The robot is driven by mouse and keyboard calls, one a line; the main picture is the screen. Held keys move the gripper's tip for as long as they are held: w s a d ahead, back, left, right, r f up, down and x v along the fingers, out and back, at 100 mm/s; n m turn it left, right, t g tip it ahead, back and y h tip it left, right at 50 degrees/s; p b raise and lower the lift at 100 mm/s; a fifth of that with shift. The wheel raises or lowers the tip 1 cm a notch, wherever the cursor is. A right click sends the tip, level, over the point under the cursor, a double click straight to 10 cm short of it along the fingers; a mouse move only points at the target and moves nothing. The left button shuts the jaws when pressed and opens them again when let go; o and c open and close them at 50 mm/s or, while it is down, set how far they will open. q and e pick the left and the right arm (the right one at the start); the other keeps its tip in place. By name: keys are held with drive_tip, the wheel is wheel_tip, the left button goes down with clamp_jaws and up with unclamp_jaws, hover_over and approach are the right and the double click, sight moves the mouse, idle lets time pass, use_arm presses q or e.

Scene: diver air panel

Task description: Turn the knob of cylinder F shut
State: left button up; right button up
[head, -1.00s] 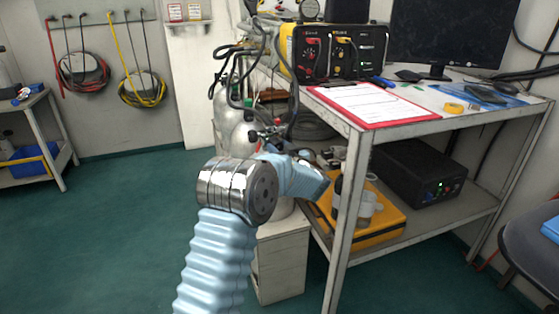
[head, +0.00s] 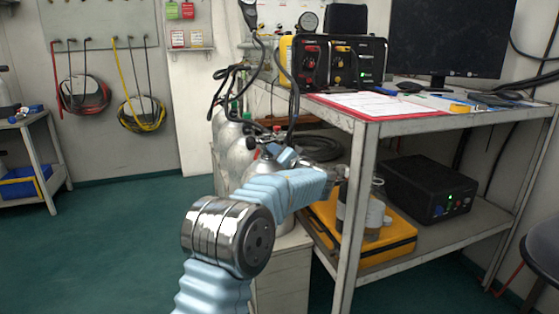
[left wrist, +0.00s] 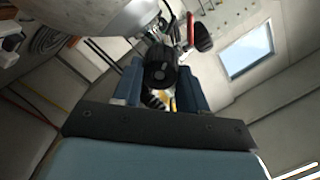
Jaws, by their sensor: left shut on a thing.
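Several grey gas cylinders (head: 242,152) stand in a row beside the bench, with valves and hoses on top; no letters are readable. In the left wrist view, a dark round knob (left wrist: 160,72) sits between the blue fingers of my left gripper (left wrist: 158,88), below a valve body. The left gripper is shut on this knob, which I take to be the one of cylinder F. In the head view, my left gripper (head: 284,155) is at the nearest cylinder's valve; the knob is mostly hidden there. My right gripper is not in view.
Black hoses (head: 293,95) hang from the panel above. The metal bench (head: 420,124) and its leg stand right of my arm, with a yellow case (head: 385,248) on the lower shelf.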

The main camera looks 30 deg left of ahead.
use_arm(q)
drive_tip(key=shift+s+f+n+y+p, duration=0.15)
drive_tip(key=shift+n+p, duration=3)
drive_tip(key=shift+n, duration=1.8)
drive_tip(key=shift+w+f+n+y+p, duration=0.1)
drive_tip(key=shift+n+y+p, duration=0.1)
drive_tip(key=shift+n+p, duration=3.8)
drive_tip(key=shift+s+f+n+y+p, duration=0.15)
drive_tip(key=shift+n+p, duration=2.1)
drive_tip(key=shift+n, duration=3.6)
drive_tip(key=shift+a+r, duration=0.1)
